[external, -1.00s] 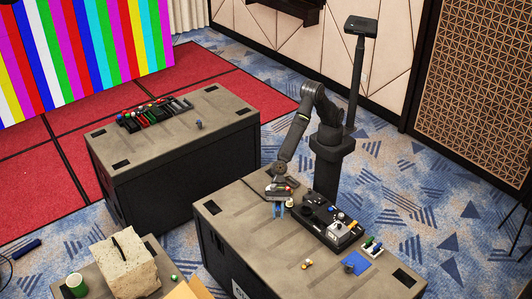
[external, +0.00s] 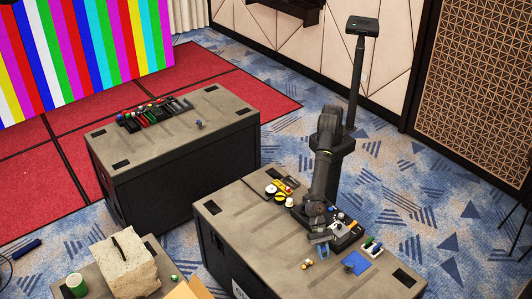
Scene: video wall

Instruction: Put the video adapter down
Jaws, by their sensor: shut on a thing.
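My gripper (external: 322,249) points down over the near case top, just in front of the black tray (external: 350,240). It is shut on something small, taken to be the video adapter. The fingers and the distance hide its shape, and I cannot tell whether it touches the surface. A blue pad (external: 355,263) lies to the right of my gripper. A small orange-and-white piece (external: 307,264) lies a little in front and to the left.
Green and white connectors (external: 373,246) stand at the right. Yellow, black and white items (external: 280,190) lie at the back left of the near case (external: 240,225). Its left front top is clear. Another case (external: 175,125) with a row of gear stands behind.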

